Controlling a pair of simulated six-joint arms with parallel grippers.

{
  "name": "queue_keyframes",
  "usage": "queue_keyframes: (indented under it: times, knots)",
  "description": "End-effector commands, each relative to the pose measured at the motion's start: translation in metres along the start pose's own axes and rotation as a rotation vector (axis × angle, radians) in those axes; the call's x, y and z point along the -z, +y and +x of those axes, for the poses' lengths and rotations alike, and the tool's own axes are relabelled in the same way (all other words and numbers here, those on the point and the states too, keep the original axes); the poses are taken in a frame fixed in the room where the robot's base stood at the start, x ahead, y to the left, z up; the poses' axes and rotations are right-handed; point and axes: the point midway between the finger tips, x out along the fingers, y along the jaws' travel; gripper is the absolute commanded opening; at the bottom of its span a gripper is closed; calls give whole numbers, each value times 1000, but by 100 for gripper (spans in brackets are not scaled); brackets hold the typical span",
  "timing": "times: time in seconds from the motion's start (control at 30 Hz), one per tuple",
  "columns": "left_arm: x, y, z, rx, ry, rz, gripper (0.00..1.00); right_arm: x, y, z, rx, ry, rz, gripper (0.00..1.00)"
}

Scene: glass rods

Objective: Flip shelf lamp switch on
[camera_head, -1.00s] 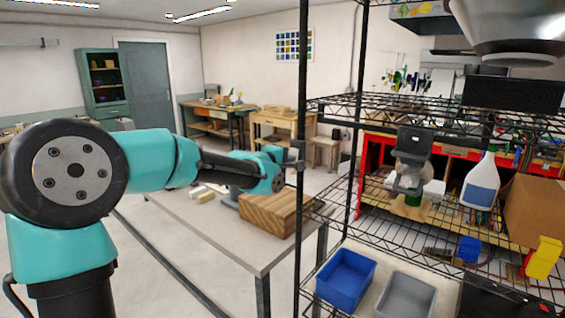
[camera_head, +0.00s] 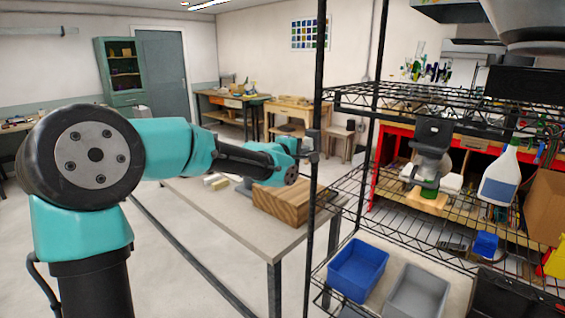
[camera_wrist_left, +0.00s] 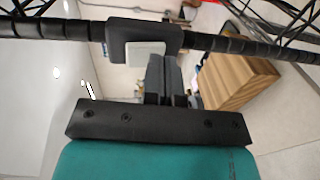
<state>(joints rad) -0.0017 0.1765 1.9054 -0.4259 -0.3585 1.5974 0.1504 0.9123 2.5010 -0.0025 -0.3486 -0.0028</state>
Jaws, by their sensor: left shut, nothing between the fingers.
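A dark switch housing (camera_head: 313,141) is fixed to the black shelf post. In the left wrist view the housing (camera_wrist_left: 118,38) shows with a pale grey plate (camera_wrist_left: 144,50) inside its frame, which looks like the switch. My left gripper (camera_wrist_left: 165,72) is shut and empty, its dark fingers just beside and below the plate's right side. I cannot tell whether they touch it. In the head view the left gripper (camera_head: 302,152) is small and close to the post. A silver dome-shaped fixture (camera_head: 530,22) at upper right may be the lamp; no light from it is evident. My right gripper is not in view.
A blue bin (camera_head: 357,268) and a grey bin (camera_head: 417,292) sit lower. A wooden block (camera_head: 285,203) lies on the table behind the post.

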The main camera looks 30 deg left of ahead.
Motion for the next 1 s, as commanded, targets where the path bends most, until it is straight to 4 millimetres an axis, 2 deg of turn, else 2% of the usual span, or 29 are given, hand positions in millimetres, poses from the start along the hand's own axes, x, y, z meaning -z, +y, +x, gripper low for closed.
queue_keyframes:
  times: [0.23,0.63,0.8,1.0]
  knots:
    - [-6,-9,-31,0,-10,1,0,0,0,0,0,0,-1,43]
    - [-5,-30,-103,-1,-9,1,0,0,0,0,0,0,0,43]
    - [-5,-34,-118,-1,-10,1,0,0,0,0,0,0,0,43]
    - [-5,-35,-121,0,-11,1,0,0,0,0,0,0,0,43]
